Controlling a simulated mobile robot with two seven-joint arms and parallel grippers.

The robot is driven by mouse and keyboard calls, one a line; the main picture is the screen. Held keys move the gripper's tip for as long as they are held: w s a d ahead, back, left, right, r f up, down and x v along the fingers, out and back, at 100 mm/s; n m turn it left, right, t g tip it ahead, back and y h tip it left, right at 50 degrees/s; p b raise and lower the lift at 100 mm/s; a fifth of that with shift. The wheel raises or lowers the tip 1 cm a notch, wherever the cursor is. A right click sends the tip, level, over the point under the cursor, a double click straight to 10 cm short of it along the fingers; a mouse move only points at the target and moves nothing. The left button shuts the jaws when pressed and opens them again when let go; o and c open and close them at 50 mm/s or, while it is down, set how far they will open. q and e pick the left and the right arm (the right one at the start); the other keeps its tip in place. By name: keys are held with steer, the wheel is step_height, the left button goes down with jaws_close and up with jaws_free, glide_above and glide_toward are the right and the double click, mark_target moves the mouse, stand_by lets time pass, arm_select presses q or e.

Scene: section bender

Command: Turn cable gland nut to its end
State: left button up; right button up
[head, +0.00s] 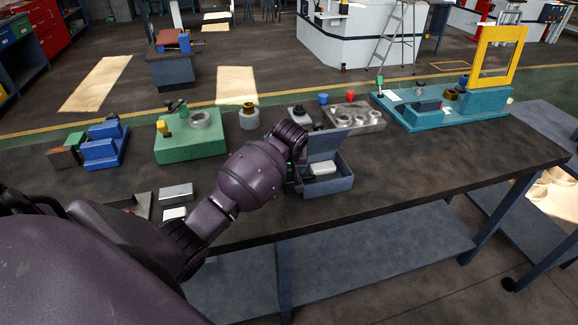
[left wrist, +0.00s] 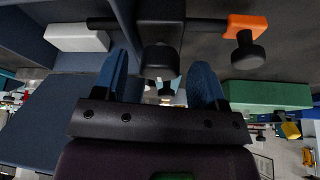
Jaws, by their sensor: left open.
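A blue-grey box (head: 328,181) stands on the bench with its lid raised and a white block (head: 322,167) inside. My left gripper (head: 296,182) points down at the box's left side, mostly hidden by my wrist in the head view. In the left wrist view the gripper's two blue fingers (left wrist: 162,72) are apart. A dark round part, apparently the cable gland nut (left wrist: 160,57), shows between them beside the box wall (left wrist: 75,62). Whether the fingers touch it I cannot tell. The nut is hidden in the head view. My right gripper is not in view.
A dark rod with an orange end (left wrist: 246,24) and black knob lies near the gripper. A green fixture (head: 190,145), a blue stepped block (head: 105,147) and a grey plate with rings (head: 355,120) stand behind. Bench right of the box is clear.

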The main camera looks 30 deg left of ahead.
arm_select(q)
steer(key=c, duration=0.9)
steer(key=shift+m, duration=0.4)
steer(key=m+h, duration=0.1)
steer(key=m, duration=0.2)
steer(key=shift+a+m+t, duration=0.15)
steer(key=shift+m+t, duration=0.25)
steer(key=m+h, duration=0.2)
steer(key=m, duration=0.2)
steer(key=shift+a+m, duration=0.1)
steer(key=shift+m, duration=0.2)
steer(key=m+h, duration=0.1)
steer(key=m, duration=0.3)
steer(key=shift+a+m+g+h, duration=0.15)
steer(key=shift+m+g+h, duration=0.15)
steer(key=shift+h, duration=0.1)
steer(key=m+g+h, duration=0.1)
steer(key=m, duration=0.3)
steer(key=shift+w+m, duration=0.15)
steer(key=shift+m, duration=0.25)
steer(key=shift+h, duration=0.3)
